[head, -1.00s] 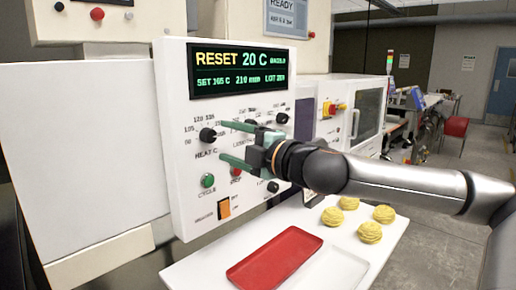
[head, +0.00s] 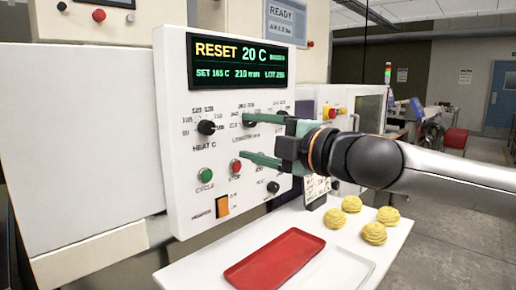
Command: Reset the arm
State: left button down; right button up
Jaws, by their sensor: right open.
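My right gripper (head: 248,138) is open and empty, with its two teal fingers pointing left in front of the white control panel (head: 176,165). The upper fingertip overlaps a black knob on the panel; I cannot tell whether they touch. The panel's display (head: 237,62) reads RESET, 20 C, SET 165 C and 210 mm. A black heat knob (head: 206,127), a green cycle button (head: 207,175), an orange switch (head: 222,206) and a lower black knob (head: 272,187) show clear of the fingers. My left gripper is out of view.
A white surface (head: 194,272) below the panel holds a red tray (head: 275,259) and several yellow round pieces (head: 373,233). A small printed sign (head: 316,188) stands behind my right gripper. Open floor (head: 460,240) lies at the right.

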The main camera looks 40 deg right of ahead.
jog(key=shift+s, duration=0.5)
dwell(0.3)
